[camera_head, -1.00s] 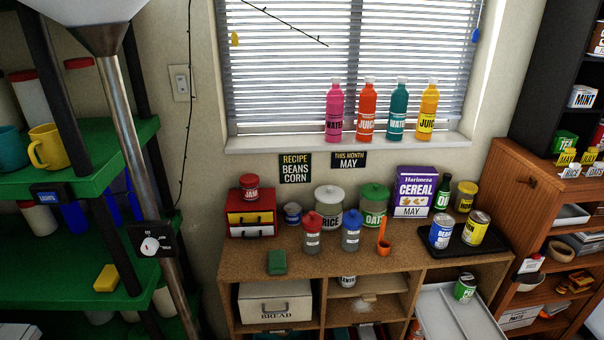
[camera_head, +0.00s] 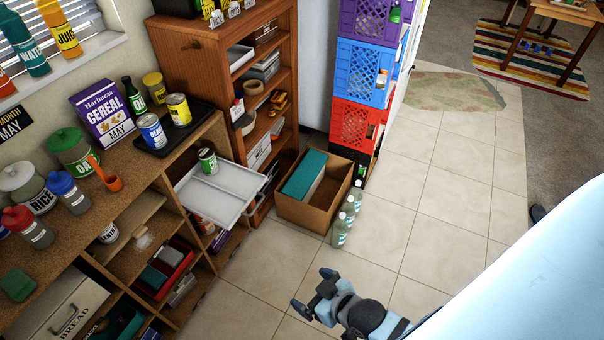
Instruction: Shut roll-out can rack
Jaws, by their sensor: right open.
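The roll-out can rack (camera_head: 205,206) is a white, shallow tray. It sticks out from the right end of the wooden shelf unit, pulled out over the floor. One green and white can (camera_head: 208,161) stands upright on it near its back edge. My right gripper (camera_head: 313,291) is open and empty, low in the picture over the tiled floor. It is to the right of the rack and apart from it. My left gripper is not in view.
A brown bookcase (camera_head: 217,39) stands just behind the rack. A cardboard box (camera_head: 306,213) and green bottles (camera_head: 341,231) stand on the floor to the right. Stacked crates (camera_head: 361,74) rise behind the box. Tiled floor in front is clear.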

